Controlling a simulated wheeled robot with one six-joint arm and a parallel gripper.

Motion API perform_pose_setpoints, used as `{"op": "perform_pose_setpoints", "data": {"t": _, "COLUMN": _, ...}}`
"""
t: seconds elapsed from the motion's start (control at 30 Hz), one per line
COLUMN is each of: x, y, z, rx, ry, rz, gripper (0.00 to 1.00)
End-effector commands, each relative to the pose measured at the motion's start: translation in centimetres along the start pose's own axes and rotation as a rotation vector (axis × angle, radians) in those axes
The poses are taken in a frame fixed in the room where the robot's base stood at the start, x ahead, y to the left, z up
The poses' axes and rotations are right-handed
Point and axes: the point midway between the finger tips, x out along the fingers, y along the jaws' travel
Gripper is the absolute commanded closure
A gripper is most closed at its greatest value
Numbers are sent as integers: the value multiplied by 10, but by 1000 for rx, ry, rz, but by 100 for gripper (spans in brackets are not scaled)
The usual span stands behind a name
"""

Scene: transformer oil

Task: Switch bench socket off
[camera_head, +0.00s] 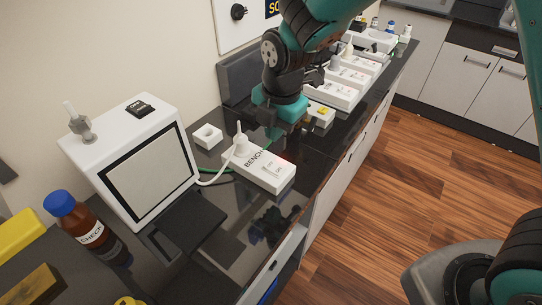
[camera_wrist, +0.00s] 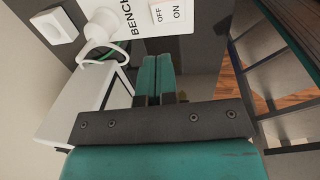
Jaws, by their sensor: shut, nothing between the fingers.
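The bench socket (camera_head: 258,166) is a white block lettered BENCH on the dark bench top. A white plug (camera_head: 241,143) with a white cord stands in its left end, and its switch (camera_head: 272,169) is at the right end.
A white device (camera_head: 135,155) with a grey screen stands left of the socket. A small white box (camera_head: 207,136) is behind it. More white sockets (camera_head: 352,76) line the bench further back. A brown bottle (camera_head: 86,224) stands at the left. Bare bench lies in front of the socket.

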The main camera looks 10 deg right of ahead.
Motion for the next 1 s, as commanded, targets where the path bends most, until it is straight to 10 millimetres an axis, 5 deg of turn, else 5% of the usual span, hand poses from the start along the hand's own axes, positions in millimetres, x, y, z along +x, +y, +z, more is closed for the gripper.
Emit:
{"op": "perform_pose_setpoints", "data": {"t": 0.43, "x": 84, "y": -1, "z": 0, "rx": -1, "ry": 1, "rz": -4, "gripper": 100}}
{"op": "perform_pose_setpoints", "data": {"t": 1.0, "x": 99, "y": -1, "z": 1, "rx": 1, "ry": 0, "rz": -2, "gripper": 100}}
